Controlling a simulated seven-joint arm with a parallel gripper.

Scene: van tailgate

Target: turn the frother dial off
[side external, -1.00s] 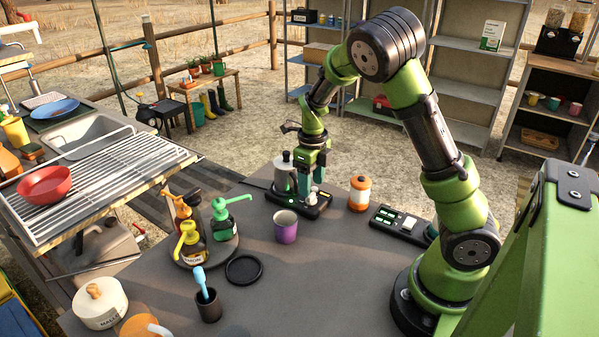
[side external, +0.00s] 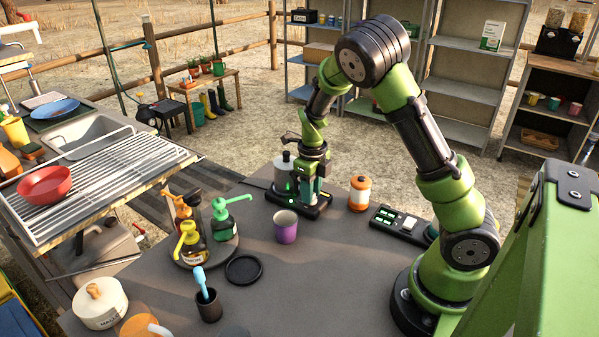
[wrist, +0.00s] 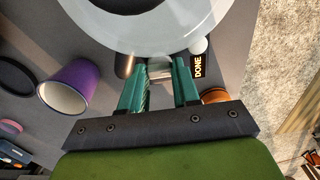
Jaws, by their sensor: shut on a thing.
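The frother (side external: 283,173) is a grey, lidded jug on a black base (side external: 318,207) with small green lights, at the middle of the dark counter. Its large pale round top (wrist: 160,20) fills the upper wrist view. My gripper (side external: 306,198) points down at the near side of the base. In the wrist view, its two teal fingers are shut on a small silver piece, the frother dial (wrist: 159,69), beside the jug. The fingers hide the dial's sides, so I cannot read its setting. A "DONE" label (wrist: 198,67) shows just right of the fingers.
A purple cup (side external: 286,230) stands close in front of the base. An orange canister (side external: 359,193) and a black button panel (side external: 400,224) are to the right. Pump bottles (side external: 192,243) stand on a round tray at left. A black coaster (side external: 244,269) lies in front.

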